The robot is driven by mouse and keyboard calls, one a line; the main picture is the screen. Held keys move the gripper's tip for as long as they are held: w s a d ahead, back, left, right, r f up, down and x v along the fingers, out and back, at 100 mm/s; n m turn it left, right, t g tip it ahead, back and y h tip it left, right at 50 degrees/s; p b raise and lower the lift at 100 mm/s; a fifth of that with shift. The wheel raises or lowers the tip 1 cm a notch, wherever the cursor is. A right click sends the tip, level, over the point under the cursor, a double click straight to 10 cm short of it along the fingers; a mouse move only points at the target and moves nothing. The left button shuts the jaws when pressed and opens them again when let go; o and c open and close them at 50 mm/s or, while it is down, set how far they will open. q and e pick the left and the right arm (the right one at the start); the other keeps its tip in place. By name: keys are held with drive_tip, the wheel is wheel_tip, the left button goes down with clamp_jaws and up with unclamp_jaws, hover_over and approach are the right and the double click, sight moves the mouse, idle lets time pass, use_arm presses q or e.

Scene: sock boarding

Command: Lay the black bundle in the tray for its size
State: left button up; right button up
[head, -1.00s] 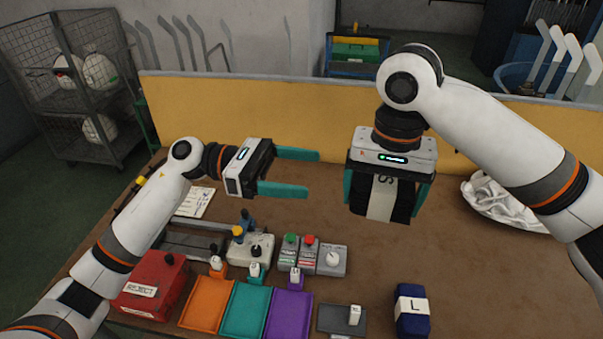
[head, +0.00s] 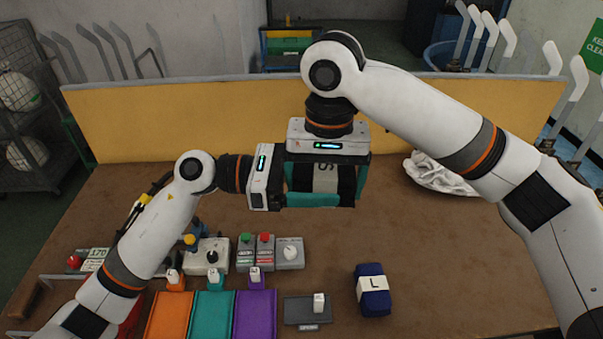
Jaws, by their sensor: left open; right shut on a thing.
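The black bundle (head: 345,184) has a white band marked S. My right gripper (head: 325,176) is shut on it from above and holds it over the back middle of the table. My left gripper (head: 318,196) is open and reaches in from the left at the bundle. Its lower teal finger passes along the bundle's lower edge; its other finger is hidden, and contact is unclear. Three trays lie at the front: orange (head: 168,317), teal (head: 211,317) and purple (head: 255,315). Each has a small white tag too small to read.
A navy bundle marked L (head: 373,297) lies right of a dark grey plate (head: 298,311). Button boxes (head: 256,252), a dial box (head: 290,254) and a joystick box (head: 212,257) stand behind the trays. White cloth (head: 440,176) lies at the back right. The table's right side is clear.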

use_arm(q)
drive_tip(key=shift+s, duration=0.1)
drive_tip(key=c, duration=1.1)
drive_tip(key=shift+c, duration=0.2)
use_arm(e)
drive_tip(key=o, duration=0.8)
drive_tip(key=shift+c, duration=0.2)
drive_tip(key=shift+r, duration=0.1)
